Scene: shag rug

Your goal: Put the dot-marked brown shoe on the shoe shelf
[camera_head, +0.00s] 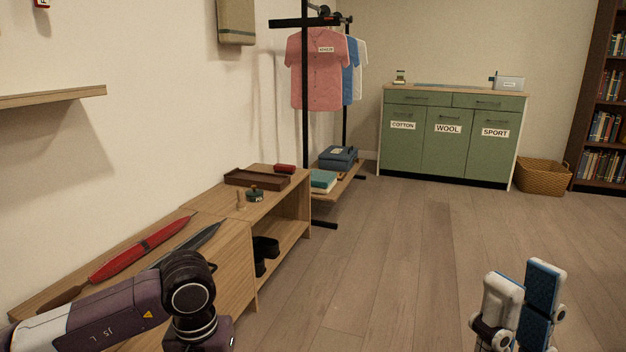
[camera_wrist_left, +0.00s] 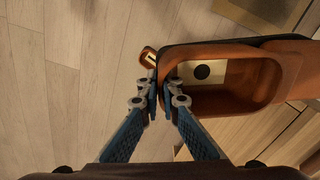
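The brown shoe (camera_wrist_left: 285,90) shows in the left wrist view, seen from above. A black dot (camera_wrist_left: 202,72) marks its pale insole. My left gripper (camera_wrist_left: 158,92) is shut on the rim at the shoe's left end. In the head view, my left arm reaches in at the lower left; its gripper and the shoe are hidden there. The shoe shelf appears to be the low wooden unit (camera_head: 232,262) along the left wall, with dark shoes (camera_head: 265,250) in its open compartment. My right gripper (camera_head: 524,285) looks open and empty at the lower right.
A red umbrella (camera_head: 140,247), a dark one, a brown tray (camera_head: 257,179) and small items lie on the unit's top. A clothes rack (camera_head: 305,130) stands behind it. A green cabinet (camera_head: 455,140) and basket (camera_head: 541,176) stand at the back. The middle floor is clear.

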